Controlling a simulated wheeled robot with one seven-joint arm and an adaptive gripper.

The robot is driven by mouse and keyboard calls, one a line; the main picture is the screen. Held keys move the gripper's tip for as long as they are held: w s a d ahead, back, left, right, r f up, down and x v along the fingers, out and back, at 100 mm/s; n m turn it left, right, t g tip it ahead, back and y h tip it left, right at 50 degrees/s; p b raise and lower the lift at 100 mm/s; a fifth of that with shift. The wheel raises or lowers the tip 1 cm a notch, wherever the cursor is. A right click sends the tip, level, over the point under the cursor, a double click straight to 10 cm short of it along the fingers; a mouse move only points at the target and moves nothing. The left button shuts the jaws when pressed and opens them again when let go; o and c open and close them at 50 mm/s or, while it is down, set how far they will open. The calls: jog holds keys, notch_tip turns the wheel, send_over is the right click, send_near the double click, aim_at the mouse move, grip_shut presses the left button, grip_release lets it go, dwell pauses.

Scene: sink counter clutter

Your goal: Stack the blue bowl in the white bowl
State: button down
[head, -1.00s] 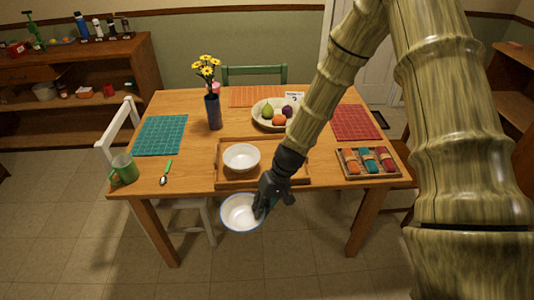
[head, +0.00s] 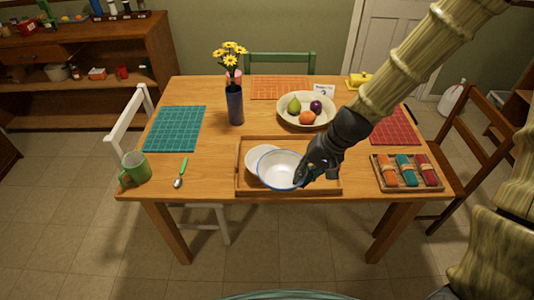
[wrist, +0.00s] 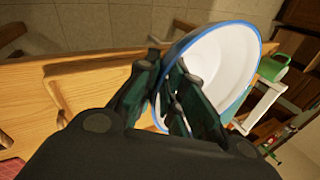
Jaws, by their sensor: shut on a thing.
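The blue bowl (head: 282,170), white inside with a blue rim, is held by my gripper (head: 304,177) at its right side in the head view. In the wrist view my gripper (wrist: 172,100) is shut on the wall of the blue bowl (wrist: 222,65). The white bowl (head: 258,157) stands on the wooden tray (head: 246,150). The blue bowl overlaps the white bowl's right part in the head view and hides it. I cannot tell how high the blue bowl is above it.
A fruit plate (head: 284,117) and a blue vase (head: 235,104) with yellow flowers stand behind the tray. A green mug (head: 134,170) and a spoon (head: 181,172) are at the left. A box of rolled napkins (head: 406,172) is at the right. The tray's right part looks clear.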

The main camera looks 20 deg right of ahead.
jog(key=shift+w+a+f+p, duration=0.6)
jog(key=shift+w+f+p, duration=0.25)
jog(key=shift+w, duration=1.6)
jog(key=shift+w+a+f+p, duration=0.55)
jog(key=shift+w+f+p, duration=0.2)
jog(key=shift+w, duration=1.75)
jog(key=shift+w+a+f+p, duration=0.6)
jog(key=shift+w+f+p, duration=0.25)
jog(key=shift+w, duration=1.6)
jog(key=shift+f, duration=0.4)
jog(key=c, duration=1.5)
grip_release()
jog(key=shift+r, duration=0.55)
jog(key=shift+b+v, duration=0.9)
jog(key=shift+v, duration=5)
